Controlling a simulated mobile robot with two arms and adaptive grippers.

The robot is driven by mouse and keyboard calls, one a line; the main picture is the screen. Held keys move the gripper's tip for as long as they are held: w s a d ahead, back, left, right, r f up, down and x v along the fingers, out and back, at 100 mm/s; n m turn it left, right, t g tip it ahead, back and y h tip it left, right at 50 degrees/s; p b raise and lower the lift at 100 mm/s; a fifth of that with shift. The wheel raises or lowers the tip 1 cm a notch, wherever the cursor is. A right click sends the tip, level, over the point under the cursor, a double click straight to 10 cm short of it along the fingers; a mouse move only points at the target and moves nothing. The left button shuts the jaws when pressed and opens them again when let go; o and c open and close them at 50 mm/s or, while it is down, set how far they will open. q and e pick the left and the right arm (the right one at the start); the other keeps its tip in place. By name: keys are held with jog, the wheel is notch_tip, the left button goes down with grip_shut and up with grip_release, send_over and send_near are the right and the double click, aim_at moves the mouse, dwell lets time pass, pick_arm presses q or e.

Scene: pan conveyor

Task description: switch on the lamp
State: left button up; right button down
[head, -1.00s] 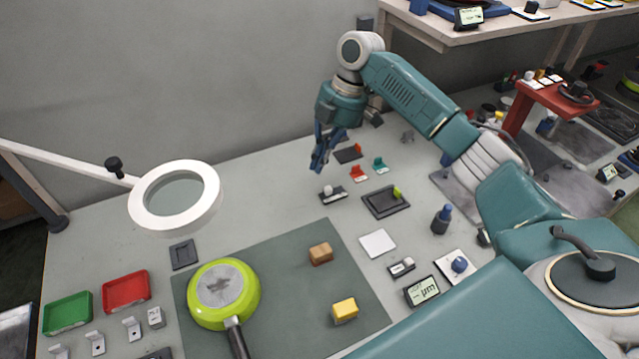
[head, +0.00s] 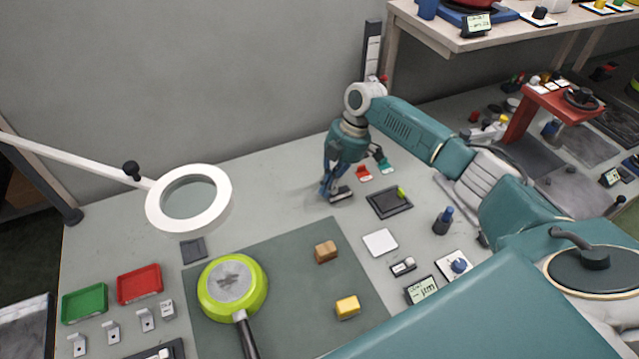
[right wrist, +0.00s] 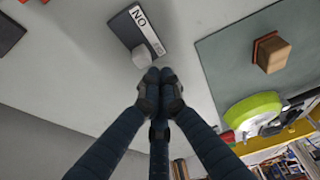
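The ring lamp (head: 151,212), a white ring on a white arm, hangs over the left of the table in the head view; I cannot tell whether it is lit. A small dark switch box (head: 343,196) lies on the table at the centre, partly hidden by my right gripper (head: 328,188). In the right wrist view the switch box (right wrist: 124,27) has a grey knob (right wrist: 141,56) and a white label with black letters. My right gripper (right wrist: 159,76) has its fingertips together, empty, right by the knob; contact cannot be told. My left gripper is out of view.
A dark tray (head: 375,206) with a green knob, a red piece (head: 364,173) and a teal piece (head: 383,164) stand close right of the gripper. A green pan (head: 206,302) and wooden block (head: 326,251) are on the mat. Table left of the switch is clear.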

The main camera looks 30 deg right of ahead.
aim_at(335, 189)
dwell(0.3)
jog(key=shift+d+b, duration=0.45)
jog(key=shift+d, duration=1.1)
jog(key=shift+a+p, duration=0.4)
jog(key=shift+a, duration=0.1)
jog(key=a, duration=0.1)
jog(key=a+p, duration=0.2)
jog(key=shift+r, duration=0.25)
jog(key=b+v, duration=0.3)
jog(key=v, duration=0.6)
jog(key=shift+r, duration=0.2)
jog(key=shift+w+d, duration=0.1)
jog(key=shift+d, duration=0.05)
